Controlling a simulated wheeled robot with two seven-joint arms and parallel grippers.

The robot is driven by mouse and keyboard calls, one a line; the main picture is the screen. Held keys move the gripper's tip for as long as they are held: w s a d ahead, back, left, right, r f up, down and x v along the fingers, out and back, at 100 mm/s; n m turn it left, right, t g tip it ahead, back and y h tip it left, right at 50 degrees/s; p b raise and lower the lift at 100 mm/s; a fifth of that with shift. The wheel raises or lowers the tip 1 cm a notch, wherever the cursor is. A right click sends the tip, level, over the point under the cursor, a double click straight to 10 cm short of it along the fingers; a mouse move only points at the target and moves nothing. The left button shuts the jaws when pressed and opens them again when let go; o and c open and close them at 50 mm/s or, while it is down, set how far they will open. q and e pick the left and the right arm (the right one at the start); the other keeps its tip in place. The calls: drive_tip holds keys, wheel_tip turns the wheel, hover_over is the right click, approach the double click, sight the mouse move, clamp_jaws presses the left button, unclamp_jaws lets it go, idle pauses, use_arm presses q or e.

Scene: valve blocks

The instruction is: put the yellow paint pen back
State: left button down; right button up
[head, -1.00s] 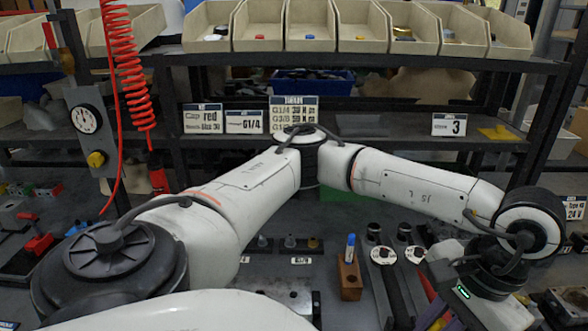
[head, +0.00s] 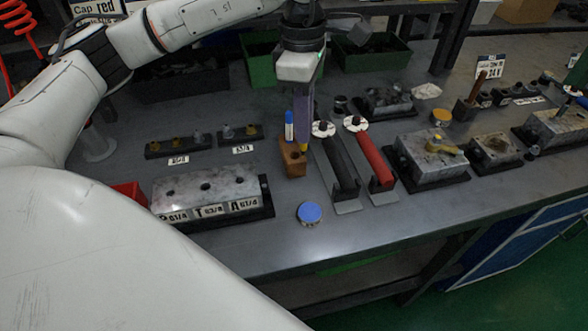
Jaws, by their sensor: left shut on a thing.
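The wooden pen block (head: 292,159) stands on the grey bench near the middle of the head view. A blue-and-white pen (head: 289,126) stands upright in its left part. My left gripper (head: 303,138) points straight down over the right part of the block, beside the blue pen. It is shut on the yellow paint pen (head: 303,148); only a small yellow part shows below the fingers, at the block's top. The fingers hide the rest, and I cannot tell whether the pen is inside a hole. My right gripper is not in view.
A black-handled tool (head: 341,168) and a red-handled tool (head: 375,164) lie close right of the block. A blue round cap (head: 309,212) lies in front. A valve block (head: 208,190) is at left, another (head: 432,157) at right. A green bin (head: 262,63) stands behind.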

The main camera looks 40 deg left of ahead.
use_arm(q)
drive_tip(key=w+a+n, duration=0.3)
drive_tip(key=a+n, duration=0.1)
drive_tip(key=n, duration=0.6)
drive_tip(key=shift+y, duration=0.4)
drive_tip(key=shift+s+f, duration=0.1)
drive_tip(key=shift+f, duration=4.6)
drive_tip(key=c, duration=2.2)
unclamp_jaws()
drive_tip(key=o, duration=0.4)
